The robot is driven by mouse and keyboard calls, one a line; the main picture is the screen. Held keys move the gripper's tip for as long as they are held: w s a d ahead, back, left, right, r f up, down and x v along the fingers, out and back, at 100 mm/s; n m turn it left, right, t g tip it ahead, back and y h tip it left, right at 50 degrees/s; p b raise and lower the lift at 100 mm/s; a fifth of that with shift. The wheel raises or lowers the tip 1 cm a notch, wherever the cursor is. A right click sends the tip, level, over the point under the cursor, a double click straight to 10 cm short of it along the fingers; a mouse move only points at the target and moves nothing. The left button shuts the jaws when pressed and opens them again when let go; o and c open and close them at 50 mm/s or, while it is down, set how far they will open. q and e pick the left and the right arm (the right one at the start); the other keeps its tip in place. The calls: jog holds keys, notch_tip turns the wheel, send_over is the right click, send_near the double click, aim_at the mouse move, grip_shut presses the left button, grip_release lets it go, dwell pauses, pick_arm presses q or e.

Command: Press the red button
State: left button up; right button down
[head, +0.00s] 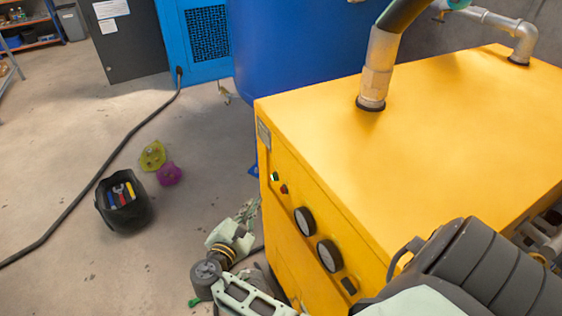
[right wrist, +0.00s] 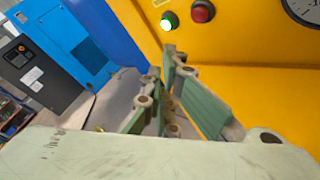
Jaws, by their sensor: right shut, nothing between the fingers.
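The red button (head: 284,189) is on the front face of the yellow machine (head: 420,115), just beside a lit green button (head: 275,176). In the right wrist view the red button (right wrist: 202,11) is near the top edge, with the green button (right wrist: 169,20) to its left. My right gripper (head: 249,212) is in front of the machine's face, lower than the buttons in the head view. In the right wrist view my right gripper (right wrist: 169,62) is shut and empty, its fingers pointing up toward the panel below the buttons. No contact with the red button shows. My left gripper is not in view.
Two round gauges (head: 317,238) sit along the panel near the red button. A blue tank (head: 290,50) stands behind the machine. A black tool bucket (head: 122,203), a yellow-green item (head: 152,156), a purple item (head: 169,174) and a black hose (head: 100,175) lie on the otherwise open floor.

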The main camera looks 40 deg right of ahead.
aim_at(282, 191)
jog(key=shift+s+d+p, duration=0.2)
jog(key=shift+d, duration=0.55)
jog(key=shift+s+d+p, duration=0.15)
jog(key=shift+d+p, duration=0.05)
jog(key=shift+d, duration=0.55)
jog(key=shift+s+d+p, duration=0.2)
jog(key=shift+d, duration=0.55)
jog(key=shift+d, duration=0.4)
jog(key=shift+s+d+p, duration=0.2)
jog(key=shift+d+p, duration=0.25)
jog(key=shift+d, duration=0.05)
jog(key=shift+a, duration=0.1)
dwell(0.5)
jog(key=shift+w+a, duration=0.2)
jog(key=shift+a, duration=0.6)
